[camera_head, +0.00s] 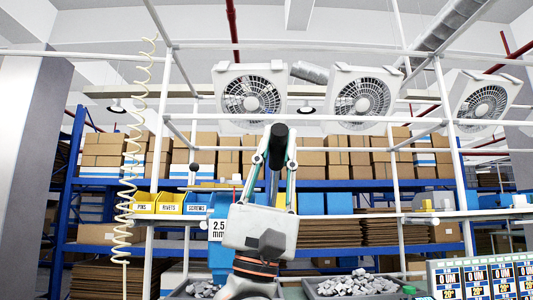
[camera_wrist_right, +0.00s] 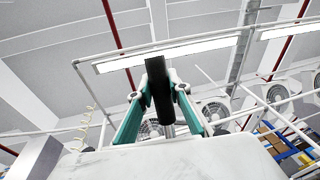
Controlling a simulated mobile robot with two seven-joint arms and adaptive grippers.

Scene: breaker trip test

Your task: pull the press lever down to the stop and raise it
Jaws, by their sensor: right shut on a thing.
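The press lever shows as a black cylindrical handle (camera_head: 278,140) on a grey metal rod, in the middle of the head view. It points up, with its top end above the fingers. My right gripper (camera_head: 277,160) is shut on this handle, one finger on each side. In the right wrist view the handle (camera_wrist_right: 158,80) stands between the green-sided fingers of the gripper (camera_wrist_right: 163,93), with the metal rod below it. The lower rod and the lever's pivot are hidden behind my gripper in the head view. A blue body with a "2.5 mm" sign (camera_head: 218,230) stands behind. My left gripper is not in view.
Yellow bins (camera_head: 170,203) marked pins, rivets and screws sit on a rail at left. Trays of grey pieces (camera_head: 357,284) stand low in front. A white frame (camera_head: 393,170) with fans (camera_head: 362,97) rises behind. A coiled hose (camera_head: 133,165) hangs at left.

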